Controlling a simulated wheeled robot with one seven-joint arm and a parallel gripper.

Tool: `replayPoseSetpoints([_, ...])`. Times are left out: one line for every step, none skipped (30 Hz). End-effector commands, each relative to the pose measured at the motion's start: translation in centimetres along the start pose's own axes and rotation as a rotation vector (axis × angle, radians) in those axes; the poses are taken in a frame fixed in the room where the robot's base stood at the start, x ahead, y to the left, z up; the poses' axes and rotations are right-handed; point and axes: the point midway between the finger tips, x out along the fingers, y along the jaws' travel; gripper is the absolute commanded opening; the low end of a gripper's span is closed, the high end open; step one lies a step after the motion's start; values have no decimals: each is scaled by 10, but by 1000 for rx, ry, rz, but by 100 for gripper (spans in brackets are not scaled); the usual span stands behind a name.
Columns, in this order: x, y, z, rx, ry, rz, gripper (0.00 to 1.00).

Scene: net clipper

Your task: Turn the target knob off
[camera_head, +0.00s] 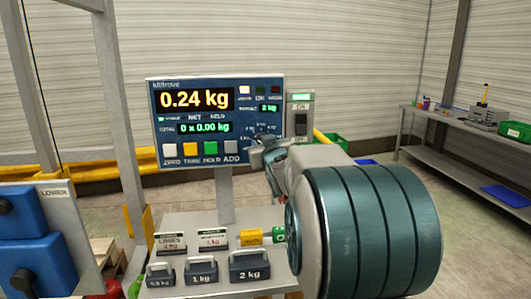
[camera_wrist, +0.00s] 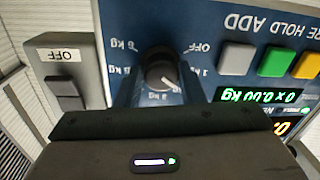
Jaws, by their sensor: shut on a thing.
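The target knob (camera_wrist: 158,66) is a dark round dial on the blue scale panel (camera_head: 190,87). In the wrist view, which sees the panel upside down, the two fingers of my gripper (camera_wrist: 160,88) stand on either side of the knob, shut on it. Its white pointer mark aims to the lower right, toward the small kg labels and away from the OFF label (camera_wrist: 200,48) at upper right. In the head view my gripper (camera_head: 266,150) is at the panel's lower right and hides most of the knob. The target readout (camera_head: 268,108) appears to show 2 kg.
A grey switch box (camera_wrist: 66,80) stands beside the panel. Push buttons (camera_wrist: 237,58) sit close to the knob. Below the panel, weights (camera_head: 201,271) and small labelled cards stand on a shelf. A blue box is at left and a workbench (camera_head: 470,122) at right.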

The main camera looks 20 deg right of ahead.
Motion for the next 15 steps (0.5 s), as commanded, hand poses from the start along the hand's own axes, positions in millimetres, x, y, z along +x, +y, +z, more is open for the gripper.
replayPoseSetpoints([0,-2,4,-44,4,-2,13])
replayPoseSetpoints([0,-2,4,-71,2,-1,13])
replayPoseSetpoints([0,-3,4,-109,-2,-2,13])
replayPoseSetpoints([0,-3,4,-139,-3,-1,13])
replayPoseSetpoints([0,-3,3,-166,-5,-1,13])
replayPoseSetpoints([0,-3,3,-205,-8,-1,13])
replayPoseSetpoints([0,-3,3,-234,-10,-1,12])
replayPoseSetpoints([0,-3,3,-262,-12,0,12])
replayPoseSetpoints([0,-3,2,-300,-14,0,12])
replayPoseSetpoints([0,-3,2,-329,-17,0,12])
replayPoseSetpoints([0,-3,2,-357,-19,0,12])
replayPoseSetpoints([0,-3,2,-395,-21,1,12])
replayPoseSetpoints([0,-3,2,-424,-24,1,12])
replayPoseSetpoints([0,-3,2,-453,-26,1,12])
replayPoseSetpoints([0,-4,2,-489,-28,1,12])
